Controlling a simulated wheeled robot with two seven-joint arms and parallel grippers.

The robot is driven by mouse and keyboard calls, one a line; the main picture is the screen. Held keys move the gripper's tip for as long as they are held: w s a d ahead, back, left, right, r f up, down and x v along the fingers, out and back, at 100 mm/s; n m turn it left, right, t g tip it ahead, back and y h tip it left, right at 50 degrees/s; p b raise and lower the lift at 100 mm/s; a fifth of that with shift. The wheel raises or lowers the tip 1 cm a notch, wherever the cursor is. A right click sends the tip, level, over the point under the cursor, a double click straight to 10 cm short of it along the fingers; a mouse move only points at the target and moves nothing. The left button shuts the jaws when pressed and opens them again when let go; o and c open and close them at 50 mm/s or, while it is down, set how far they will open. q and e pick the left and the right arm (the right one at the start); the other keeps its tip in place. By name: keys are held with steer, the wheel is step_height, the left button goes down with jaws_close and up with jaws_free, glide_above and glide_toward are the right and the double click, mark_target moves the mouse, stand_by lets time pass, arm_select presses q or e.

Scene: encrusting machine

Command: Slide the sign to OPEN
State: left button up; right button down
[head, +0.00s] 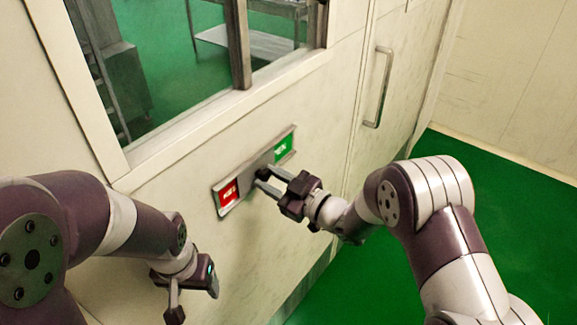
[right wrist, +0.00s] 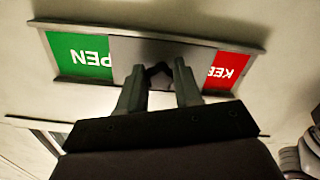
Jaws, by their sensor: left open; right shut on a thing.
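The sign is a long metal plate on the wall below the window. In the head view its red panel (head: 229,193) is at the left end and its green panel (head: 284,147) at the right end. A grey sliding cover (head: 252,166) sits between them. In the right wrist view, upside down, the green panel (right wrist: 80,55) reads "PEN" and the red panel (right wrist: 228,70) reads "KEE"; the cover (right wrist: 190,53) hides the rest. My right gripper (head: 262,180) is shut on the cover's dark knob (right wrist: 158,71). My left gripper (head: 192,292) is open and empty, low at the left.
A window (head: 180,60) with a frame lies above the sign. A door with a metal handle (head: 379,88) is to the right. The green floor (head: 500,220) is clear at the right.

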mark_target(241, 187)
steer(key=s+a, duration=0.1)
steer(key=s, duration=0.1)
steer(key=s+a, duration=0.2)
steer(key=shift+s+a+r+b, duration=0.1)
steer(key=shift+s+a+b, duration=0.1)
steer(key=shift+b, duration=0.1)
steer(key=shift+d, duration=0.15)
steer(key=c, duration=1)
jaws_free()
steer(key=shift+o, duration=1.2)
steer(key=shift+s, duration=0.2)
